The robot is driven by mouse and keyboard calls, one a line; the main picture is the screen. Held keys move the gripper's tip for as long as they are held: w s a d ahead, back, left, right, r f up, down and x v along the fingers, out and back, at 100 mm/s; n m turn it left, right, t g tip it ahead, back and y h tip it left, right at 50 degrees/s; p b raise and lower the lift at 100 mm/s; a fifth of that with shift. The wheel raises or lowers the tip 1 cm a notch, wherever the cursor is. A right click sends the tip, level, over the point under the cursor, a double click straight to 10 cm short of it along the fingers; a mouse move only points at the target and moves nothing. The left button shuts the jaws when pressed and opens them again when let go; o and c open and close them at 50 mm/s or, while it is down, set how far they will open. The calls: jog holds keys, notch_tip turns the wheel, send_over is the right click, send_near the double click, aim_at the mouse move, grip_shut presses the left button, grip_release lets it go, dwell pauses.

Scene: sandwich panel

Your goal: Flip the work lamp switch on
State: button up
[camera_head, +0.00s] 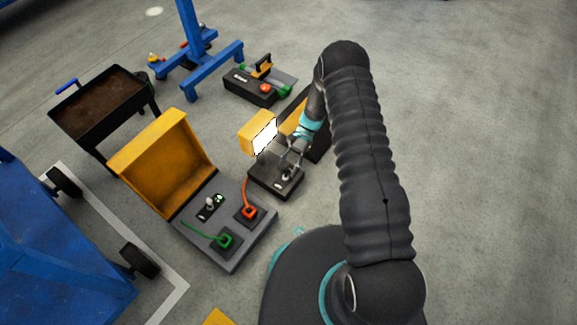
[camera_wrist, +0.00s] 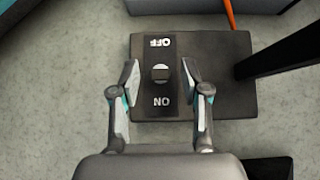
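The work lamp (camera_head: 262,133) is yellow with a bright white face that looks lit. In front of it is a dark switch box (camera_head: 262,180), which also shows in the wrist view (camera_wrist: 222,85). Its upper face carries upside-down OFF and ON labels in the wrist view. A small grey switch lever (camera_wrist: 160,73) sits between them; I cannot tell which way it is tilted. My gripper (camera_wrist: 160,80) is open, with one finger on each side of the lever and a gap on both sides. It also shows above the box in the head view (camera_head: 291,155).
A grey panel (camera_head: 250,245) with red and green plugs and an open yellow lid (camera_head: 158,165) stands left of the switch box. A black case (camera_head: 248,88) with a red button lies behind. A dark post (camera_wrist: 285,52) rises close to the gripper's right.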

jog(key=v, duration=1.2)
dwell(0.5)
jog(key=s+d+f+n+h, duration=0.1)
jog(key=s+d+f+n, duration=0.1)
jog(key=s, duration=0.2)
jog(key=s+d+r+n+t+h+p, duration=0.15)
jog(key=s+r, duration=0.25)
jog(key=r, duration=0.9)
jog(key=s+d+r+n+t+h+p, duration=0.1)
jog(key=s+d+r+n+t+h, duration=0.2)
jog(key=r, duration=1)
jog(key=s+r+t+p, duration=0.2)
jog(key=s+r+t, duration=0.2)
jog(key=s+r, duration=0.5)
jog(key=s+d+r+n+t+p, duration=0.1)
jog(key=s+r+t, duration=0.3)
jog(key=s+r, duration=0.6)
notch_tip(320, 180, up, 6)
jog(key=shift+p, duration=0.55)
